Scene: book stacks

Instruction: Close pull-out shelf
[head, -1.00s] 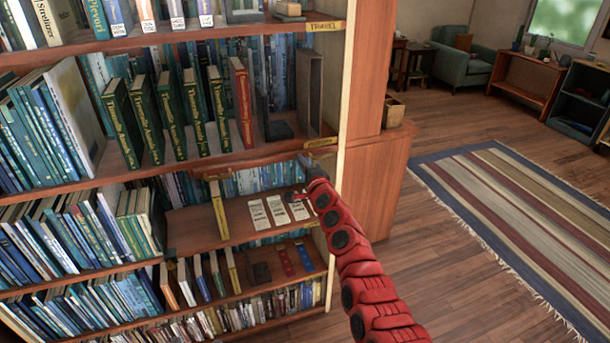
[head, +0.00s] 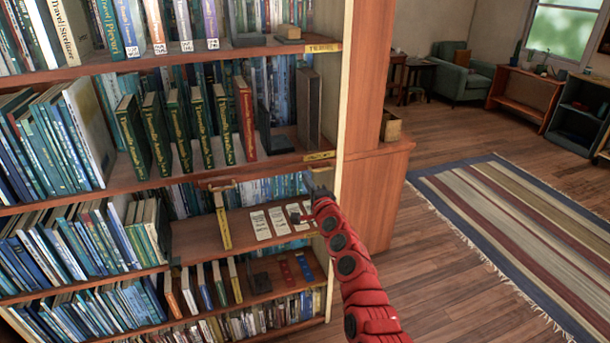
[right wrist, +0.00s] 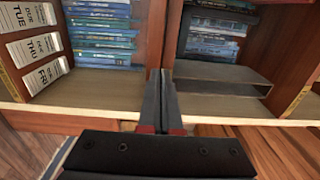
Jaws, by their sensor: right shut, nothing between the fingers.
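The pull-out shelf (head: 235,224) is a brown wooden board low in the bookcase, with several white cards (head: 261,225) on it. Its front edge looks roughly in line with the shelf edge to its left; I cannot tell exactly how far out it is. In the right wrist view the cards (right wrist: 37,47) show sideways at the left. My right gripper (head: 314,180) is shut and empty, just above the right end of the shelf, near the side panel. In the right wrist view its fingers (right wrist: 157,75) overlap the edge of the shelf above. My left gripper is not in view.
The bookcase side panel (head: 340,120) stands close by my right gripper. A yellow-edged divider (head: 222,218) stands on the board's left part. The wooden floor at right is open, with a striped rug (head: 510,235).

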